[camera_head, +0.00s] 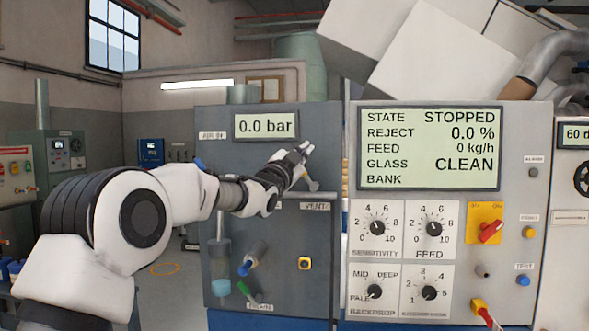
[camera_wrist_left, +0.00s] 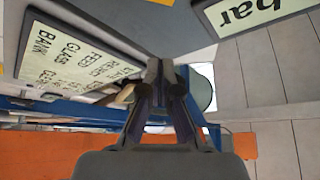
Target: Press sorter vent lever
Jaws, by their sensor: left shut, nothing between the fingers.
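The vent lever (camera_head: 312,185) is a small grey handle on the grey panel (camera_head: 270,220), just above the VENT label (camera_head: 315,206). My left gripper (camera_head: 305,149) is shut and empty. In the head view it is in front of the panel, just above the lever, and hides part of it. I cannot tell whether they touch. In the left wrist view the closed fingers (camera_wrist_left: 166,75) point between the two panels' displays. I cannot make out the lever for certain there. My right gripper is not in view.
A pressure display (camera_head: 266,125) reads 0.0 bar. To the right, the sorter panel's screen (camera_head: 431,146) reads STOPPED, with several knobs below and a red switch (camera_head: 490,231). A blue-tipped handle (camera_head: 246,267) and a green-tipped handle (camera_head: 245,288) stick out lower on the grey panel.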

